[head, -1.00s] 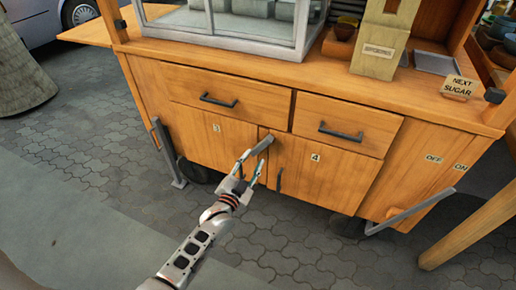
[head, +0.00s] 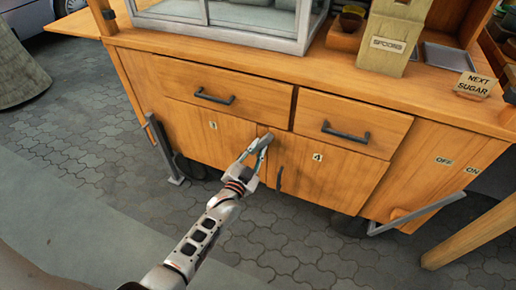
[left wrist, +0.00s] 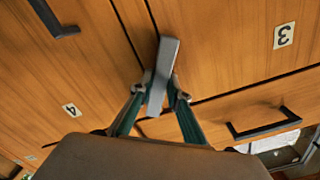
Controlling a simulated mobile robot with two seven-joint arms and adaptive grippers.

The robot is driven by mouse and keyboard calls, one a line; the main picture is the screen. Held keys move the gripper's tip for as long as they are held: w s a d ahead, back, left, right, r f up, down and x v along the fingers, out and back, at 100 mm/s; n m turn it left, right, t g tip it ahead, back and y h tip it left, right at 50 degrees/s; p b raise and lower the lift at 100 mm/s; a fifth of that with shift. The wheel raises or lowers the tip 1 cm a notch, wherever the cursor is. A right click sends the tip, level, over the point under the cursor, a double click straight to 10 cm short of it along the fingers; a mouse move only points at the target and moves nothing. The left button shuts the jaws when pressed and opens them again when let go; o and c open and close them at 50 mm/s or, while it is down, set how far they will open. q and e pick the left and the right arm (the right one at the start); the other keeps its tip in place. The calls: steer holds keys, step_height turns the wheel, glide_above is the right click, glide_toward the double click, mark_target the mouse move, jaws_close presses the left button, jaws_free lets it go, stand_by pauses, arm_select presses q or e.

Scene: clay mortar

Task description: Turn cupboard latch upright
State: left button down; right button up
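The grey cupboard latch (head: 264,139) sits at the top of the seam between doors 3 and 4. It slants, its lower-left end running into my left gripper (head: 255,153). In the left wrist view the latch (left wrist: 166,62) is a flat grey bar between the two fingertips of my left gripper (left wrist: 160,88). The fingers are drawn in close on both sides of it and seem to hold it; exact contact is hard to make out. My right gripper is not in view.
Door 4 has a dark vertical handle (head: 279,179). Drawer handles (head: 214,97) and (head: 346,133) stick out above the doors. The paving in front is clear.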

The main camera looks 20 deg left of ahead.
arm_select(q)
steer(key=shift+r+n, duration=0.1)
steer(key=shift+n, duration=0.2)
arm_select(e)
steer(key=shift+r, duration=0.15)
arm_select(q)
steer(key=shift+n+p, duration=0.3)
steer(key=shift+n, duration=1.4)
steer(key=shift+n+p, duration=0.35)
steer(key=shift+n, duration=0.85)
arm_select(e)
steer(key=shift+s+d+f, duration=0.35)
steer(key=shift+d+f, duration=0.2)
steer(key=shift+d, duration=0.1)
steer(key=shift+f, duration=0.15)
arm_select(q)
steer(key=c, duration=1.9)
jaws_free()
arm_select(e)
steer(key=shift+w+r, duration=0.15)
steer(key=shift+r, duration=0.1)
